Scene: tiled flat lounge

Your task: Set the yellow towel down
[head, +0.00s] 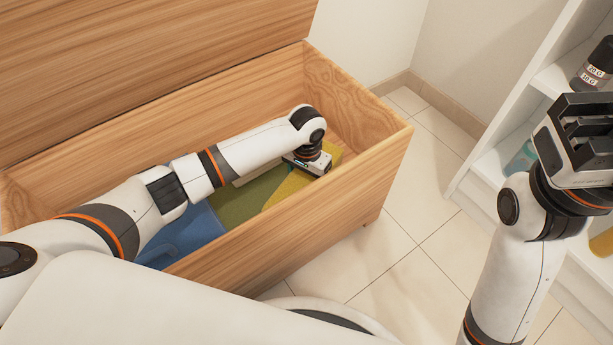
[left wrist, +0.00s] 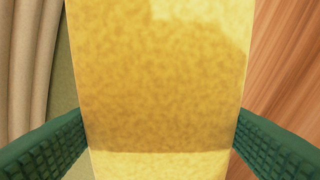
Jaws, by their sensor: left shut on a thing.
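The yellow towel (head: 287,188) is inside the wooden chest (head: 290,225), near its right end, partly hidden under my left wrist. My left gripper reaches down into the chest over the towel; its fingers are hidden in the head view. In the left wrist view the towel (left wrist: 160,90) fills the space between the green finger pads (left wrist: 160,150), and the gripper is shut on it. I cannot tell whether the towel touches the chest floor. My right gripper (head: 585,125) is raised at the right, outside the chest; I cannot tell how far its jaws are apart.
A green cloth (head: 245,198) and a blue item (head: 185,238) lie in the chest left of the towel. The chest's lid (head: 150,60) stands open. A white shelf (head: 510,110) at the right holds a dark bottle (head: 597,65). Tiled floor (head: 400,250) is clear between.

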